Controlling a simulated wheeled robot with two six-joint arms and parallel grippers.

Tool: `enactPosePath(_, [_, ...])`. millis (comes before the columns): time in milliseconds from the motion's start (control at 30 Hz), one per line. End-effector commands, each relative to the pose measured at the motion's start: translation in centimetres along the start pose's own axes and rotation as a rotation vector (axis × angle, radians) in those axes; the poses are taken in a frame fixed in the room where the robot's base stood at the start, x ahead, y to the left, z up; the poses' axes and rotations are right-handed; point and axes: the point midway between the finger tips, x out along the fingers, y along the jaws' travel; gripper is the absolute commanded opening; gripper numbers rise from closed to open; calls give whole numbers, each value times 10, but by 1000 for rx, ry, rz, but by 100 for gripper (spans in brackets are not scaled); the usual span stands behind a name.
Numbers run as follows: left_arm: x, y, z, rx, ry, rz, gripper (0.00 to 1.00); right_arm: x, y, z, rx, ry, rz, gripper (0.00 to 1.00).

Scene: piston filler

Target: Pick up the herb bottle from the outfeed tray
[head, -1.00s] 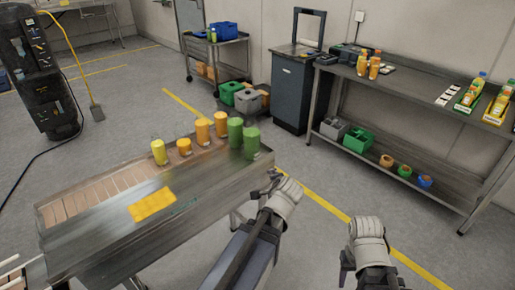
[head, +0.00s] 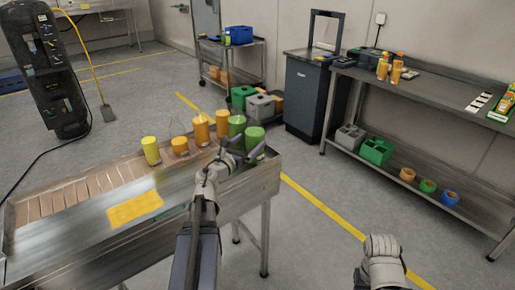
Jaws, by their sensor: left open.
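The outfeed tray (head: 238,192) is a long metal tray at the left, with a row of bottles along its far side. Two green bottles, which look like the herb ones, stand upright at its right end: a front one (head: 255,136) and one behind it (head: 236,122). My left gripper (head: 242,150) is open over the tray, in front of the green bottles, and partly covers their lower parts. I cannot tell whether it touches either one. My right gripper (head: 372,274) is low over the floor at the right, its fingers mostly hidden.
Yellow (head: 151,150) and orange bottles (head: 201,129) stand left of the green ones, close by. A workbench (head: 440,95) with bottles stands at the right. A dark cabinet (head: 308,95) and a cart (head: 232,60) stand behind. Floor between tray and bench is clear.

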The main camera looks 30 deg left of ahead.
Motion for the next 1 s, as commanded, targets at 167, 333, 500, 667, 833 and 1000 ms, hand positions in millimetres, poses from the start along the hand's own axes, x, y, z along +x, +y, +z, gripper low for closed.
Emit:
enactPosePath(167, [5,0,0,3,1,-3,100,0,0,0,0,0,0,50])
enactPosePath(333, [23,0,0,1,0,-4,100,0,0,0,0,0,0,50])
enactPosePath(500, [27,0,0,0,0,-2,100,0,0,0,0,0,0,50])
enactPosePath(667, [38,1,2,0,0,-2,100,-2,0,0,0,0,0,50])
enactPosePath(833, [64,2,4,0,0,-3,100,-4,0,0,0,0,0,50])
enactPosePath(1000, [80,1,3,-1,0,-2,100,-3,0,0,0,0,0,50])
